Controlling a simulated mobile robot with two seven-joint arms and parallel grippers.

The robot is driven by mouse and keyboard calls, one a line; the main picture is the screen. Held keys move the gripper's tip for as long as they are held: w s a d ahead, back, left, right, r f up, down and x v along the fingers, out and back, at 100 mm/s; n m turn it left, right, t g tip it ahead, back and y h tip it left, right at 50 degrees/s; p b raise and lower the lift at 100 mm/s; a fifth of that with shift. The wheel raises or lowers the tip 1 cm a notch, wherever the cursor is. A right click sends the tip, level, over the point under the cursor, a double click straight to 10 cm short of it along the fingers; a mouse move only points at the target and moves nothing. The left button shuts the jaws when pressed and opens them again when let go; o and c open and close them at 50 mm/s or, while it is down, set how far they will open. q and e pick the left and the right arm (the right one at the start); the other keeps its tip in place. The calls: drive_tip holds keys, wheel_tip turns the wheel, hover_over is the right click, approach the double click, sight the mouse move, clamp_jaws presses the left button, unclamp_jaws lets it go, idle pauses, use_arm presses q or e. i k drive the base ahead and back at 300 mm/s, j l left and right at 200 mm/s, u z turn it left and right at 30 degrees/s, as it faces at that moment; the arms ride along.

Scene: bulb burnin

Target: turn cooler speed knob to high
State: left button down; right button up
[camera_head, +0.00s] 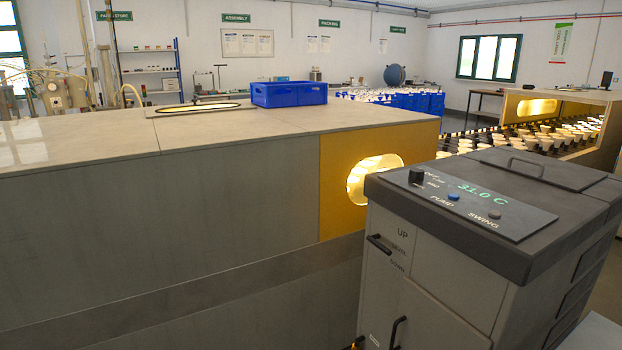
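The cooler (450,255) is a grey box with a dark top at the right of the head view. Its speed knob (416,177) is a small black knob at the left end of the top control panel (490,222). Small markings surround the knob, but its pointer and setting are too small to read. The panel display (483,194) reads 31.0 C in green. A blue PUMP button (453,197) and a grey SWING button (494,214) are beside it. Neither of my grippers can be made out.
A long grey housing (170,200) with a yellow end panel (335,205) stands left of and behind the cooler. A blue crate (289,93) sits on it. A conveyor of bulbs (535,143) runs behind the cooler.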

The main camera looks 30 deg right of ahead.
sight(415, 173)
drive_tip(key=i+z, duration=0.25)
drive_tip(key=z, duration=0.15)
drive_tip(key=i+j+z, duration=0.1)
drive_tip(key=z, duration=0.3)
drive_tip(key=i+j+z, duration=0.2)
drive_tip(key=z, duration=0.2)
drive_tip(key=i+j, duration=0.05)
drive_tip(key=i, duration=0.05)
